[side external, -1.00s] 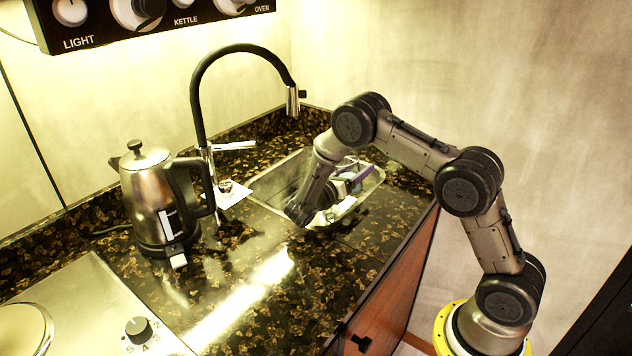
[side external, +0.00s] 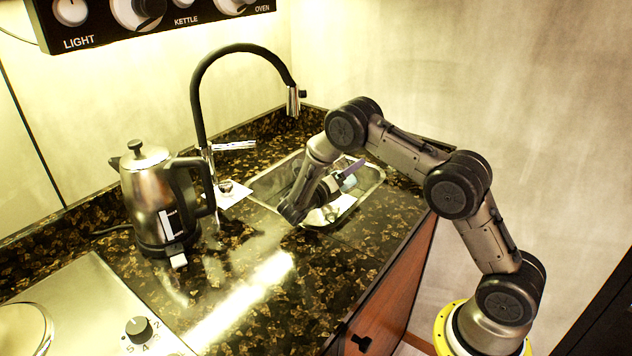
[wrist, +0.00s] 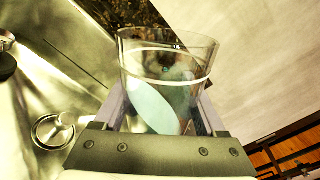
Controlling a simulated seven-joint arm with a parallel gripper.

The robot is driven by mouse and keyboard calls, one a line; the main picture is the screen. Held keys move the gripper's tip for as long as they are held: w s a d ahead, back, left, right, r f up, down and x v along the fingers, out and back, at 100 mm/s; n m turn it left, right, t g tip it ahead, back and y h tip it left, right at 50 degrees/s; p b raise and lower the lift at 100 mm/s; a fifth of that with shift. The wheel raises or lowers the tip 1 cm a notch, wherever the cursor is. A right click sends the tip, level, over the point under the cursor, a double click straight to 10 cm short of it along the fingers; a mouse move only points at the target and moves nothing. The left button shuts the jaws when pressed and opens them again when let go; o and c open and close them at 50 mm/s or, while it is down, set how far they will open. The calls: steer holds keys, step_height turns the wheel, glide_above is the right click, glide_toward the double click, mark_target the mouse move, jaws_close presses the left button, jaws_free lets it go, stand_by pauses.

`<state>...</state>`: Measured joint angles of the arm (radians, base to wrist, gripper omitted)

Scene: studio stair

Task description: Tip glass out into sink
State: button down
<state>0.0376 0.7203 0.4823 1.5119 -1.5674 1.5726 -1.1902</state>
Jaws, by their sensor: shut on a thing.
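The glass (wrist: 165,85) is clear, with a pale line around it below its rim. In the wrist view it stands between the fingers of my gripper (wrist: 163,108), which is shut on it. A pale teal patch shows in or through the glass; I cannot tell whether it is liquid. In the side view my gripper (side external: 343,180) is over the metal sink (side external: 274,185), turned sideways, and the glass is small and hard to make out there. The sink also fills the left of the wrist view (wrist: 55,85), with its round drain (wrist: 52,130).
A black tap (side external: 197,95) arches at the sink's back left. A steel kettle (side external: 150,195) stands on the dark speckled counter (side external: 235,285) to the left. A hob (side external: 75,310) is at front left. The wall (side external: 450,70) rises behind and right of the sink.

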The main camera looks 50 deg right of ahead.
steer(key=shift+r, duration=0.2)
steer(key=shift+s+f+n, duration=0.1)
steer(key=shift+f+n, duration=0.2)
steer(key=shift+n, duration=0.7)
steer(key=shift+f+n, duration=0.25)
steer(key=shift+n, duration=0.75)
steer(key=shift+r+n, duration=0.55)
steer(key=shift+n, duration=0.25)
stand_by(0.7)
steer(key=shift+w+f+n, duration=0.3)
steer(key=shift+w+n, duration=0.5)
steer(key=shift+n, duration=0.1)
stand_by(0.7)
steer(key=shift+w+r+n, duration=0.15)
steer(key=shift+r+n, duration=0.25)
steer(key=shift+n, duration=0.3)
stand_by(0.6)
